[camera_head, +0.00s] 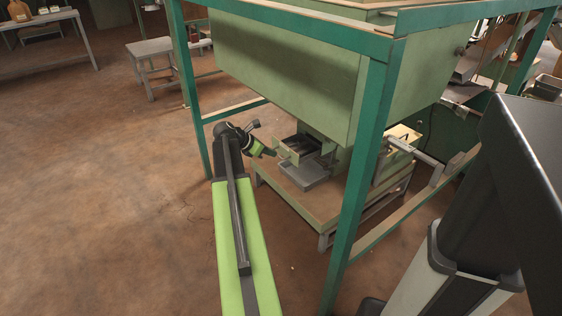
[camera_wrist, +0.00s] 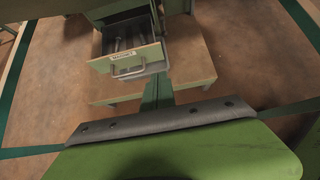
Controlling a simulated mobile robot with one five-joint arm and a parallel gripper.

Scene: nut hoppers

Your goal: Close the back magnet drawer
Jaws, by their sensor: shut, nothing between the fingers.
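The magnet drawer (camera_head: 289,153) is pulled out from under the green hopper, its dark inside showing. In the wrist view the drawer front (camera_wrist: 127,63) is pale green, with a label that seems to read "MAGNET" and a metal bar handle (camera_wrist: 130,71). Metal bars show inside it. My gripper (camera_head: 268,152) is shut and empty, just left of the drawer front in the head view. In the wrist view its grey-edged green jaw (camera_wrist: 155,122) fills the bottom, below the drawer front. I cannot tell whether it touches the drawer.
A grey tray (camera_head: 303,176) sits under the drawer on a low wooden-topped table (camera_head: 325,208). Teal frame posts (camera_head: 361,185) stand around the hopper (camera_head: 285,65). A second open part with a pale top (camera_head: 402,137) is at the right.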

